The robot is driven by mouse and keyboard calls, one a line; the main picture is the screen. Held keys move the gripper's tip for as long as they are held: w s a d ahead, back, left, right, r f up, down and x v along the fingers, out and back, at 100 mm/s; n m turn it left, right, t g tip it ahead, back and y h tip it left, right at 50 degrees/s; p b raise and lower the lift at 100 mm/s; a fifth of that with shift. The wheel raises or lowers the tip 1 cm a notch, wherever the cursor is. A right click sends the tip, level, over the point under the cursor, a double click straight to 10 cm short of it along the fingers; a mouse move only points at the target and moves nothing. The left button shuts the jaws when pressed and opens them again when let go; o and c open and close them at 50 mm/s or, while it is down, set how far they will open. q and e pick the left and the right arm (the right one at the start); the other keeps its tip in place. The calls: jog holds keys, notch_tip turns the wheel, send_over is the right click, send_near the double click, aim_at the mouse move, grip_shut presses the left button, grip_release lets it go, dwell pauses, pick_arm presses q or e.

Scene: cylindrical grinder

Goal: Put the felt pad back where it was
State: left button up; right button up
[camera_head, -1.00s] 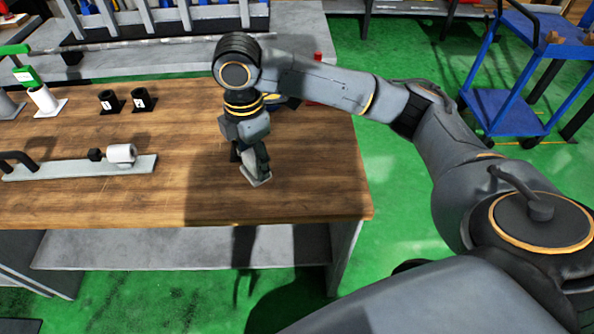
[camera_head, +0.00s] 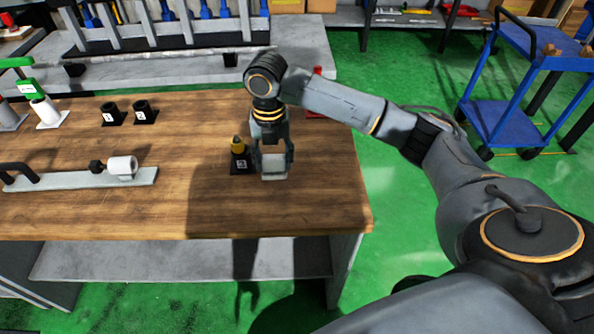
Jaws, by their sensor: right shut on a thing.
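My right gripper (camera_head: 273,164) is above the right part of the wooden bench top (camera_head: 330,205), fingers pointing down. It is shut on a light grey flat piece, which looks like the felt pad (camera_head: 273,175). The pad is low, close to the bench top; I cannot tell whether it touches. A black stand with a yellow-topped piece (camera_head: 238,148) is just left of the gripper, partly close behind it. My left gripper is not in view.
Two black holders (camera_head: 143,111) stand at the back left. A grey plate with a white roll (camera_head: 122,165) lies at the left. A red object (camera_head: 315,108) is behind my right arm. The front middle of the bench is clear.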

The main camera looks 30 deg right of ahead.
jog(key=d+f, duration=0.1)
jog(key=d, duration=0.1)
jog(key=d+f, duration=0.1)
jog(key=f, duration=0.1)
jog(key=d+f+p, duration=0.1)
jog(key=d+f, duration=0.1)
jog(key=shift+w+d, duration=0.25)
jog(key=shift+d, duration=0.05)
jog(key=shift+w+d+f, duration=0.1)
jog(key=shift+d+f, duration=0.3)
jog(key=shift+f, duration=0.2)
jog(key=f+p, duration=0.1)
jog(key=f, duration=0.2)
jog(key=shift+d+p, duration=0.3)
jog(key=shift+p, duration=0.05)
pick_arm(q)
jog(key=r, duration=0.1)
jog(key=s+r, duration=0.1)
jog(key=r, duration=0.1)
pick_arm(e)
jog(key=shift+f, duration=0.4)
jog(key=shift+f, duration=0.1)
jog(key=o, duration=1.1)
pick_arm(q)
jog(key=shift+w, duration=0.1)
